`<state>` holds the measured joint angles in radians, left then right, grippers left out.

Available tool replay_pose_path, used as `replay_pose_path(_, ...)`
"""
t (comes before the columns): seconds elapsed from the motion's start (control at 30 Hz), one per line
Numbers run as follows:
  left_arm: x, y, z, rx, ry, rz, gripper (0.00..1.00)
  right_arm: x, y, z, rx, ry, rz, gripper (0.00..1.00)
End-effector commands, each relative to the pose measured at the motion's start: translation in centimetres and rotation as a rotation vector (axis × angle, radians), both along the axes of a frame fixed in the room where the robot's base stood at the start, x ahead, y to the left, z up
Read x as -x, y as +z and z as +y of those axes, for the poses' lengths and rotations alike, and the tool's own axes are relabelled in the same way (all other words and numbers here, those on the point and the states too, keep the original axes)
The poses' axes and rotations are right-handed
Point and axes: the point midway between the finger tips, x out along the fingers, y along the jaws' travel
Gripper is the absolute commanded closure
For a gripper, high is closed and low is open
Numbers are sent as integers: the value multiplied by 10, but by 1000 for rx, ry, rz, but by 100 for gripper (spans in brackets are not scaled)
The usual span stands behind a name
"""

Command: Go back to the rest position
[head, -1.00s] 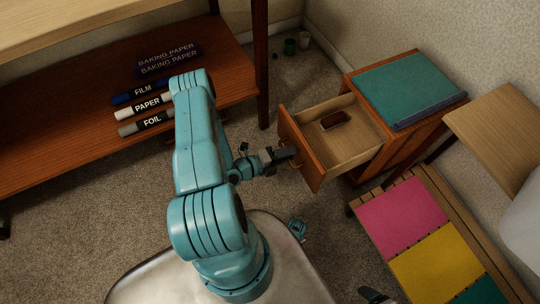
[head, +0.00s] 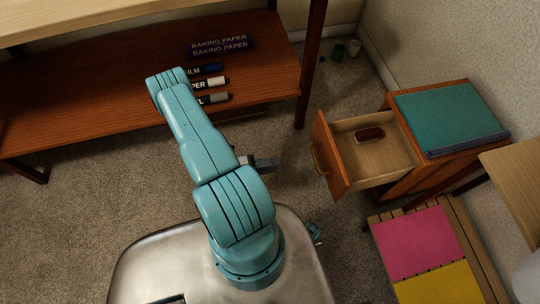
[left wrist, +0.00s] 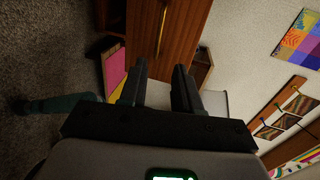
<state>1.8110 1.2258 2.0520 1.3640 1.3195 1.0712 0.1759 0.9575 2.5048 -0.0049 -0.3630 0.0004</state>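My left gripper (head: 262,164) shows in the head view as a dark tip partly hidden behind my teal arm, over the carpet left of the open drawer (head: 340,155). It is clear of the drawer front. In the left wrist view my left gripper (left wrist: 159,85) has its two dark fingers apart with nothing between them. Beyond them is a brown wooden front with a brass handle (left wrist: 161,30). My right gripper is not in view.
The drawer stands open from a wooden cabinet (head: 400,188) and holds a dark red-brown object (head: 369,134). A shelf (head: 100,112) with labelled boxes (head: 220,46) is at upper left. A slatted bench (head: 470,235) with coloured mats is at lower right.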

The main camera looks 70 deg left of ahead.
Motion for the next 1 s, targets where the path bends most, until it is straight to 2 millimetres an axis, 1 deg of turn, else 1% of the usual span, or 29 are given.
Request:
replay_pose_path(0.47, 0, 0, 0, 0, 0, 0, 68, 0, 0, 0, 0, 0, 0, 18)
replay_pose_path(0.57, -6, 1, -8, -11, -46, -1, 68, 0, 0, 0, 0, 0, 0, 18)
replay_pose_path(0.63, -19, 2, -28, -37, -162, 0, 68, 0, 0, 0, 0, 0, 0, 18)
replay_pose_path(0.67, -25, 3, -41, -59, -238, -1, 68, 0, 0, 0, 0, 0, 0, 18)
replay_pose_path(0.7, -34, 4, -63, -99, -367, -7, 68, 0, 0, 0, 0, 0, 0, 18)
replay_pose_path(0.77, -44, 7, -105, -191, -621, -31, 68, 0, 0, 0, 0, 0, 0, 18)
replay_pose_path(0.8, -45, 9, -133, -273, -812, -61, 68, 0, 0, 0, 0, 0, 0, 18)
replay_pose_path(0.87, -38, 10, -169, -414, -1093, -130, 68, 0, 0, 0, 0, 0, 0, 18)
replay_pose_path(0.9, -31, 10, -188, -519, -1279, -191, 68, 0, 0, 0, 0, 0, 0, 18)
replay_pose_path(0.97, -19, 7, -207, -694, -1548, -311, 68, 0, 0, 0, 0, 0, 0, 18)
replay_pose_path(1.0, -12, 4, -215, -820, -1718, -409, 68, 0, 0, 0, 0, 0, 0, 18)
